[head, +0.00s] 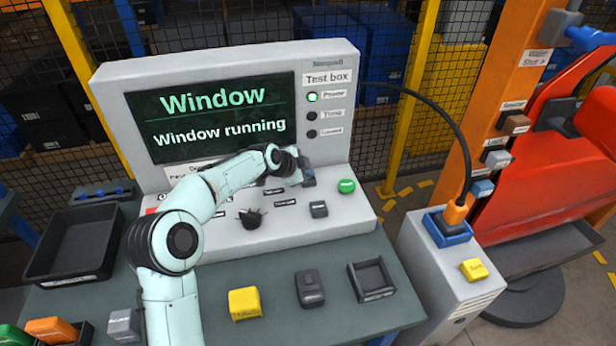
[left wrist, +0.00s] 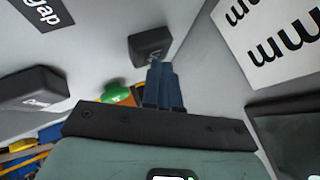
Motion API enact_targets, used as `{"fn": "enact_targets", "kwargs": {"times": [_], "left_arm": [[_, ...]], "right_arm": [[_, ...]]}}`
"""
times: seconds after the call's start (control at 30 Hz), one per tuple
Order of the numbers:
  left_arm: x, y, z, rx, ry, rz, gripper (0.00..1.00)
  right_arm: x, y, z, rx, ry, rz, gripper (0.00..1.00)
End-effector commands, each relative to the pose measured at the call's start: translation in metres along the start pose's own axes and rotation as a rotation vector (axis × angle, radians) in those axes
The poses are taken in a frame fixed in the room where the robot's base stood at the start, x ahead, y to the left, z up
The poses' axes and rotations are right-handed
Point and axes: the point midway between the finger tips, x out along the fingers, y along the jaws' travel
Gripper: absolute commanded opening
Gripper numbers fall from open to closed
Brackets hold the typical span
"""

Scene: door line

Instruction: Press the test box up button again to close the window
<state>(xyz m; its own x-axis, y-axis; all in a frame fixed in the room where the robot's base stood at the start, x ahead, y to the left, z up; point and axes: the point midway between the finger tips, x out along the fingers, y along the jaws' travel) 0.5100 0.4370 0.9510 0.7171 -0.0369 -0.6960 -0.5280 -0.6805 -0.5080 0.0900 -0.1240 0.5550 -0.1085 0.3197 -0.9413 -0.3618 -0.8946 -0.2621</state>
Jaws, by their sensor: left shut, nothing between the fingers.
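The test box (head: 330,60) stands on the table, its screen (head: 215,118) reading "Window" and "Window running". My left gripper (head: 308,178) is over the right part of its sloped panel, fingers shut and empty. In the left wrist view the shut dark blue fingers (left wrist: 163,82) point at a dark button (left wrist: 150,45) with a partly hidden label. The fingertips overlap its lower edge; I cannot tell whether they touch it. In the head view my gripper hides that spot. Another dark button (head: 318,208) and a green button (head: 346,186) are nearby. My right gripper is out of view.
A black knob (head: 251,217) sits on the panel left of the dark button. A black tray (head: 75,243), a yellow block (head: 244,303) and a small dark holder (head: 371,279) lie on the table. A cable (head: 440,110) arches to a pale cabinet (head: 425,265) at right.

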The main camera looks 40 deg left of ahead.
Motion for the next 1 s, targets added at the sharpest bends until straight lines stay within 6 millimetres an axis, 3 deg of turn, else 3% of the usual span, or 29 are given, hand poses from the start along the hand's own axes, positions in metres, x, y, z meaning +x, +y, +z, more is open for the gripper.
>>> {"fn": "enact_targets", "kwargs": {"times": [1.0], "left_arm": [[-0.023,-0.017,-0.017,0.000,0.000,-0.001,0.00]], "right_arm": [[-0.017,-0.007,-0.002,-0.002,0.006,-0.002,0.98]]}}
